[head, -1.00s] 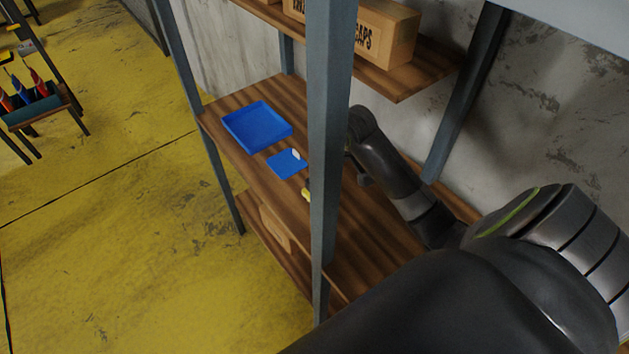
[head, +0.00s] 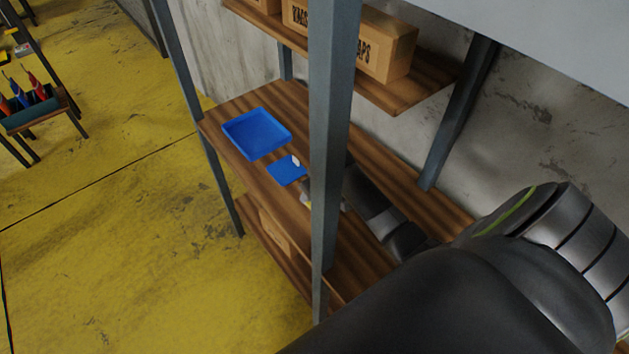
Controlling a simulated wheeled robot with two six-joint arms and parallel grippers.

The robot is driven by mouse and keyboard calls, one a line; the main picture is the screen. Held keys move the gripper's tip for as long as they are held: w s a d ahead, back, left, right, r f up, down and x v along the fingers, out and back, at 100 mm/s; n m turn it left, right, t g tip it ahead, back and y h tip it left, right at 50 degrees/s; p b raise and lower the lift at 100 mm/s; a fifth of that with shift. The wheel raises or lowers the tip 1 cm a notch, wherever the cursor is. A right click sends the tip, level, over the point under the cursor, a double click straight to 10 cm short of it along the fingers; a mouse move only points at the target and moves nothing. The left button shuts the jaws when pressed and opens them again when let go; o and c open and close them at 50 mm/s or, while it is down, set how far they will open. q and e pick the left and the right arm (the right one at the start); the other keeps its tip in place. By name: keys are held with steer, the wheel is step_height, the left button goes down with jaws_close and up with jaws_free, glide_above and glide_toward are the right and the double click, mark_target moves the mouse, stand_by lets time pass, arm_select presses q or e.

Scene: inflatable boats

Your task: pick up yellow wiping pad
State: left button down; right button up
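My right arm comes in from the lower right and reaches over this shelf behind the post. My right gripper is mostly hidden by the post; a small dark part beside the yellow patch may belong to it. Whether it is open or touches the pad cannot be seen. My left gripper is not in view.
A blue tray (head: 257,134) and a flat blue pad with a white piece (head: 286,170) lie on the same shelf. The grey post (head: 328,130) stands in front of my arm. A wooden box (head: 383,47) sits on the shelf above.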

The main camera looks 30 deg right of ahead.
steer(key=shift+w+f, duration=0.1)
steer(key=shift+f, duration=0.15)
steer(key=shift+c, duration=0.2)
steer(key=c, duration=1)
steer(key=shift+r, duration=0.1)
steer(key=shift+c, duration=0.2)
step_height(320, 180, up, 9)
steer(key=shift+r+b, duration=0.1)
steer(key=shift+b, duration=1.05)
steer(key=shift+r, duration=0.4)
